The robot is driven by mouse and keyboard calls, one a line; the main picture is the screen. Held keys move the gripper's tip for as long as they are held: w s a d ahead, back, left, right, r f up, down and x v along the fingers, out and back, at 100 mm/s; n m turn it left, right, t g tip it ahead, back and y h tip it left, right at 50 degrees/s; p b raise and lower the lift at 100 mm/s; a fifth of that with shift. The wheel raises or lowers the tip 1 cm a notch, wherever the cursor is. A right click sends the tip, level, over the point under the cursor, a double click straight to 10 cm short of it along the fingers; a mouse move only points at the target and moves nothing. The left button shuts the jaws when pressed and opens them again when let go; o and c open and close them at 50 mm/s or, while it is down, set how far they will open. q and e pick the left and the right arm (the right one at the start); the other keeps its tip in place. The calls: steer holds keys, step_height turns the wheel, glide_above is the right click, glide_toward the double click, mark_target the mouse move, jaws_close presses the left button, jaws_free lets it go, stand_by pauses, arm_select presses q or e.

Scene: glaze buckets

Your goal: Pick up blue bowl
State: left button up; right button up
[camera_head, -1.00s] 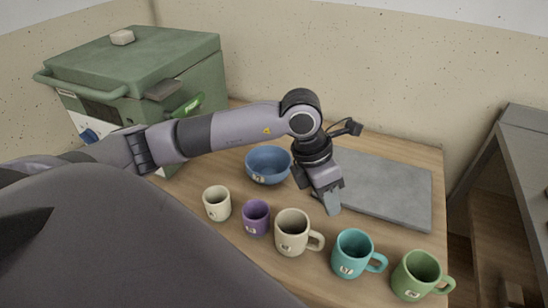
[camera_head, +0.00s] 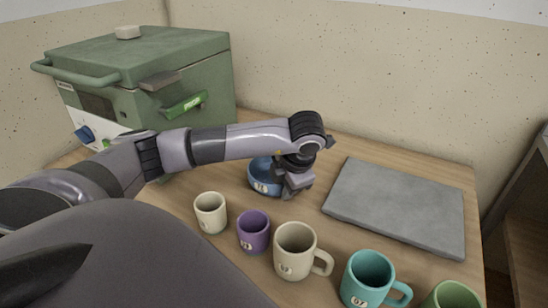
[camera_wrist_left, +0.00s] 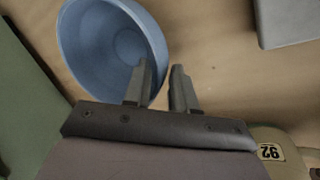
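The blue bowl (camera_head: 260,177) stands upright on the wooden table behind the row of mugs, partly covered by my left arm and gripper. My left gripper (camera_head: 292,188) is at the bowl's right side in the head view; its fingertips are hard to make out there. In the left wrist view the bowl (camera_wrist_left: 100,40) fills the upper left. There the left gripper (camera_wrist_left: 162,72) is open, one finger over the bowl's inside and the other just outside its rim, with a gap between them. Contact with the rim cannot be told. My right gripper is not in view.
In front stand a cream cup (camera_head: 210,213), a purple cup (camera_head: 253,232), a cream mug (camera_head: 295,252), a teal mug (camera_head: 368,280) and a green mug (camera_head: 452,296). A grey slab (camera_head: 398,205) lies at the right. A green kiln (camera_head: 150,85) stands at the back left.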

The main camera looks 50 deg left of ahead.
arm_select(q)
steer(key=shift+x, duration=0.95)
jaws_close()
steer(key=shift+r, duration=0.15)
stand_by(0.5)
